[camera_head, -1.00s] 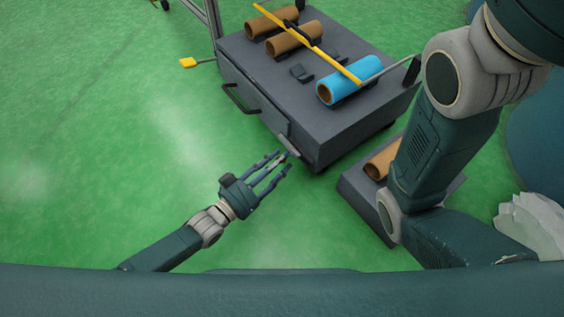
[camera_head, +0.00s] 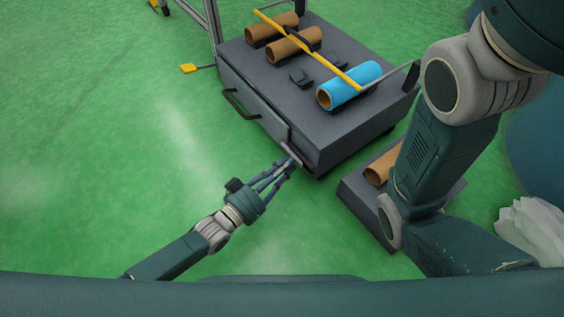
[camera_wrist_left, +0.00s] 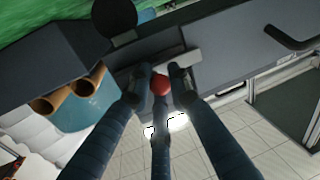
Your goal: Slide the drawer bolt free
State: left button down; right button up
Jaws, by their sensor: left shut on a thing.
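The grey drawer front (camera_head: 258,108) is on the near left side of the dark cart, with a black handle (camera_head: 238,104) that also shows in the left wrist view (camera_wrist_left: 292,40). The bolt, a pale metal bar (camera_wrist_left: 178,63) with a red round knob (camera_wrist_left: 160,86), is near the drawer's right end. My left gripper (camera_head: 290,163) is at that end; in the left wrist view its fingers (camera_wrist_left: 158,82) are closed around the red knob, partly hiding it. My right gripper is not in the frames.
The cart top (camera_head: 345,128) carries brown tubes (camera_head: 292,44), a blue tube (camera_head: 349,85) and a yellow bar (camera_head: 310,48). A low grey box (camera_head: 358,202) stands at the right, beneath my right arm.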

aim_at(302, 166)
pick_arm(q)
jog(key=shift+s+d+r+p, duration=0.1)
jog(key=shift+s+d+p, duration=0.2)
jog(key=shift+s+d, duration=0.25)
jog(key=shift+s+d+p, duration=0.25)
jog(key=shift+s+d, duration=0.1)
jog(key=shift+s, duration=0.35)
jog(key=shift+s+d, duration=0.15)
jog(key=c, duration=1.6)
grip_release()
jog(key=v, duration=1.2)
